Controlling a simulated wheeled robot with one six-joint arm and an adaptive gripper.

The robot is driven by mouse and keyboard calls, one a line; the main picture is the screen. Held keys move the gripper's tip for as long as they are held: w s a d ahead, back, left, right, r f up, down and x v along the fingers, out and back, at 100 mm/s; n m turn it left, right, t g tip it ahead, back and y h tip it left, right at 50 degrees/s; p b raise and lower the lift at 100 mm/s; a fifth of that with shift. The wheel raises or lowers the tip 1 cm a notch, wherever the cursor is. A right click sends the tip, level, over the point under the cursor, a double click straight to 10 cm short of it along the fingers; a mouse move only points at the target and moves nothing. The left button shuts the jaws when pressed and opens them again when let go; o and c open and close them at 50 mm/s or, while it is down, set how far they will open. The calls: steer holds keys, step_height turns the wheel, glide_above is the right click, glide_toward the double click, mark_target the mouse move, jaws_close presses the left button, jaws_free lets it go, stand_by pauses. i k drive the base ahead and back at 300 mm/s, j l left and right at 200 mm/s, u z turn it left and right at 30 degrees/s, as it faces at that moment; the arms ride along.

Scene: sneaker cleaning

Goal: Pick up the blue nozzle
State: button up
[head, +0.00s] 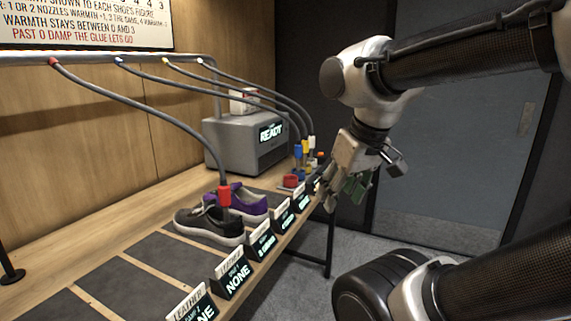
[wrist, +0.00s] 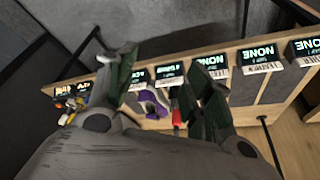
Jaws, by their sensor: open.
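The blue nozzle (head: 298,151) hangs on its hose at the far end of the bench, beside a yellow nozzle (head: 305,147) and a white nozzle (head: 312,142). My gripper (head: 340,190) is open and empty, to the right of the blue nozzle and apart from it, off the bench's front edge. In the wrist view my gripper's two dark green fingers (wrist: 165,85) are spread wide. The nozzle cluster is small at the left there, and I cannot clearly pick out the blue nozzle.
A red nozzle (head: 224,196) stands in a black sneaker (head: 205,224), with a purple shoe (head: 247,203) behind it. Several display signs (head: 232,277) line the front edge. Hoses arch over the bench.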

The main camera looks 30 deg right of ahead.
mark_target(298, 148)
steer(key=i+l+u, duration=0.1)
steer(key=l, duration=0.3)
steer(key=i+l, duration=0.25)
steer(key=l, duration=0.2)
steer(key=i+l+u, duration=0.15)
steer(key=l, duration=0.25)
steer(key=i+l, duration=0.2)
steer(key=l, duration=0.25)
steer(key=i+l+u, duration=0.15)
steer(key=l, duration=0.25)
steer(key=i+l, duration=0.1)
steer(key=l, duration=0.35)
steer(key=i+l+u, duration=0.15)
steer(key=l, duration=0.3)
steer(key=i+l, duration=0.1)
steer(key=l, duration=0.4)
steer(key=u, duration=0.05)
